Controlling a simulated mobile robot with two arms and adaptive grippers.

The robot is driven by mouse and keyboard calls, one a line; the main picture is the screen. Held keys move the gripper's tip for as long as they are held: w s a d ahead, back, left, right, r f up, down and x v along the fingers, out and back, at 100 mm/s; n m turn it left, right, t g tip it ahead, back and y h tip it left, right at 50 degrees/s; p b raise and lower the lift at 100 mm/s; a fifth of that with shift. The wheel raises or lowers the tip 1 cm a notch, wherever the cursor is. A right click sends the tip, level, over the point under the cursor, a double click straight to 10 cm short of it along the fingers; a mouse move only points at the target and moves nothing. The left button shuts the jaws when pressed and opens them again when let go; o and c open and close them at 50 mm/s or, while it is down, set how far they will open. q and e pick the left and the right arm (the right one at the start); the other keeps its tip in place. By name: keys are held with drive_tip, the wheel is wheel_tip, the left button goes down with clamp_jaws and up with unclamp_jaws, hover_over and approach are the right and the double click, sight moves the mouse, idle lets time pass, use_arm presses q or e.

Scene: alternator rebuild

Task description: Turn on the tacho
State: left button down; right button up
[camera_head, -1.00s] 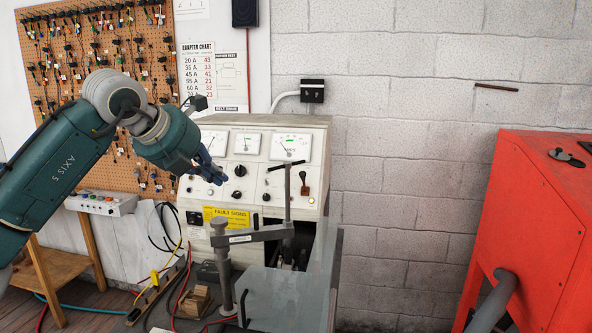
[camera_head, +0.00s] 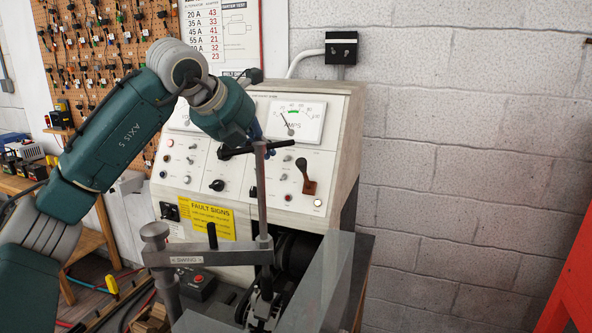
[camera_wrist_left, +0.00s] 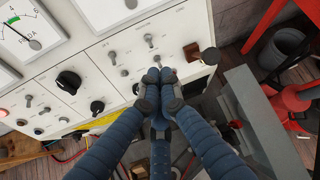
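The cream test bench panel (camera_head: 335,165) carries meters, knobs and small toggle switches. I cannot read which switch is the tacho. My left gripper (camera_wrist_left: 159,77) has its blue fingers drawn together, with no object visible between them. In the left wrist view the fingertips are just below a toggle switch (camera_wrist_left: 155,59), with another toggle (camera_wrist_left: 148,40) above it; contact is unclear. My right gripper is out of view.
A metal clamp post (camera_head: 262,205) with a crossbar handle stands before the panel, near my left gripper. A grey metal guard (camera_head: 325,285) is at the lower right. A yellow fault sign (camera_head: 208,220) is on the bench.

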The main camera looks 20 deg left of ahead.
sight(290, 172)
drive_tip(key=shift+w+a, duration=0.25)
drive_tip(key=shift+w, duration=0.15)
use_arm(q)
drive_tip(key=shift+s+r, duration=0.1)
